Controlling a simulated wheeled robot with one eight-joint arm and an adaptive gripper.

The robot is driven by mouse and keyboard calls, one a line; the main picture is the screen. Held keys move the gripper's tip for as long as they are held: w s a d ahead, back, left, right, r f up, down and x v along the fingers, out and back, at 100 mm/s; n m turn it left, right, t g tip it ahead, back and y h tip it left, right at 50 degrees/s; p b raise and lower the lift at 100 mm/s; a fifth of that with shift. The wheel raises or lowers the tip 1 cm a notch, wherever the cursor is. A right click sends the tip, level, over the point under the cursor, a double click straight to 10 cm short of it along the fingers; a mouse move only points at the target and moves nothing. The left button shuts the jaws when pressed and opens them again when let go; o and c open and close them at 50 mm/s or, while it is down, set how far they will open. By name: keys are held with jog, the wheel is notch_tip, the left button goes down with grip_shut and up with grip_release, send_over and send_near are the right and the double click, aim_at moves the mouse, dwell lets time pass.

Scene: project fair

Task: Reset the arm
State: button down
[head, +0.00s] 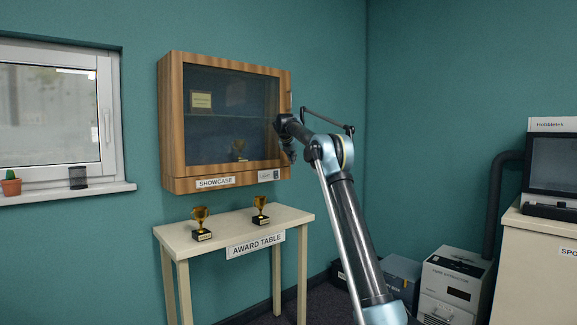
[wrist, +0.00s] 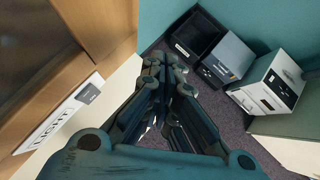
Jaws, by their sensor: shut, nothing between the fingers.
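My arm reaches up from the lower right in the head view and bends at its elbow. My gripper (head: 290,152) is by the right side of the wooden showcase, partly hidden by the arm's own links. The wrist view shows my gripper (wrist: 165,75) shut and empty, its fingers pointing down toward the floor. The showcase (head: 172,120) hangs on the wall with its dark glass front closed. In the wrist view its wooden edge (wrist: 95,35) lies close beside the fingers, to their left. I cannot tell whether they touch.
Two gold trophies (head: 201,222) (head: 260,209) stand on the award table (head: 232,221) below. Another trophy (head: 239,148) and a plaque (head: 201,100) are inside the showcase. A white fume extractor (head: 451,287) and boxes (head: 400,277) stand on the floor at right.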

jog(key=s+d+r, duration=0.3)
jog(key=s+r, duration=0.1)
jog(key=r, duration=0.1)
jog(key=s+d+m+g, duration=0.1)
jog(key=s+d+m, duration=0.35)
jog(key=s, duration=0.45)
jog(key=s+d+m+g, duration=0.1)
jog(key=s+d+m, duration=0.35)
jog(key=s, duration=0.35)
jog(key=s+d+f+m+g, duration=0.1)
jog(key=s+d+f+m, duration=0.15)
jog(key=s, duration=0.45)
jog(key=s+d+f+m, duration=0.2)
jog(key=s+f+m, duration=0.1)
jog(key=s, duration=0.4)
jog(key=s+d+f+m+g, duration=0.1)
jog(key=s+d+f+m, duration=0.2)
jog(key=s, duration=0.4)
jog(key=s+d+f+m+g+y, duration=0.1)
jog(key=s+f+m, duration=0.6)
jog(key=s+f, duration=0.9)
jog(key=s+d+f+m+g+y, duration=0.1)
jog(key=s+f+m, duration=0.7)
jog(key=s+f, duration=0.8)
jog(key=s, duration=0.6)
jog(key=shift+f, duration=0.35)
jog(key=shift+d, duration=0.1)
jog(key=shift+w+f, duration=0.2)
jog(key=shift+w, duration=0.3)
